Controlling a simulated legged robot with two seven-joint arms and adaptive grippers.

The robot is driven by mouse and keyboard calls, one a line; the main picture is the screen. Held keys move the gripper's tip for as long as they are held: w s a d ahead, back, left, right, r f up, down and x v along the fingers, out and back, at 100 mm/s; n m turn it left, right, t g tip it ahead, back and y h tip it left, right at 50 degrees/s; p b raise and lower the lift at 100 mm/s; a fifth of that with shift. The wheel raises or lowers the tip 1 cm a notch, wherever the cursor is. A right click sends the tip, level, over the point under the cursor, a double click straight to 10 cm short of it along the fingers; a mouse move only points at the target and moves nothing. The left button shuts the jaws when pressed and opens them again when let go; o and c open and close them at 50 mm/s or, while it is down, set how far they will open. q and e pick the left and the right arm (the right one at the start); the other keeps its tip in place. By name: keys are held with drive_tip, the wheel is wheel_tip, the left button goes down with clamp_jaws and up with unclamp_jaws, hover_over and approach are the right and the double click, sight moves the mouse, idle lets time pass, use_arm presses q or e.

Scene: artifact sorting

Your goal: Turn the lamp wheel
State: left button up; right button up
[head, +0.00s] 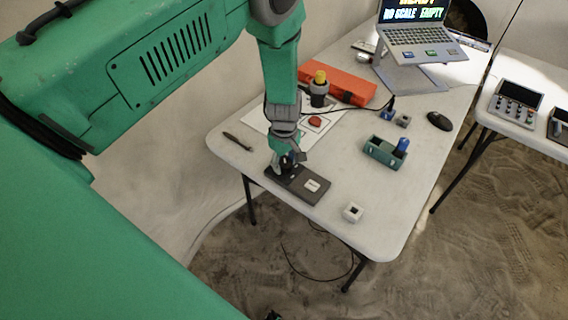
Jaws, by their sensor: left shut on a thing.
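A flat dark grey box (311,186) with a small white label lies at the near left edge of the white table. My left gripper (283,166) points down onto the box's left end. It is shut on a small dark part there, which I take to be the lamp wheel. The fingers hide most of the wheel, so its angle cannot be told. My right gripper is not in view.
A second table (545,75) holds devices.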

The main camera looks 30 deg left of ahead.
use_arm(q)
drive_tip(key=m, duration=0.4)
drive_tip(key=shift+w+d+r+m, duration=0.1)
drive_tip(key=shift+w+m, duration=0.15)
drive_tip(key=shift+m, duration=0.15)
drive_tip(key=m, duration=0.3)
drive_tip(key=shift+m+b, duration=0.3)
drive_tip(key=shift+b, duration=0.05)
drive_tip(key=m, duration=0.4)
drive_tip(key=shift+m, duration=1.8)
drive_tip(key=o, duration=1.1)
drive_tip(key=shift+s, duration=0.15)
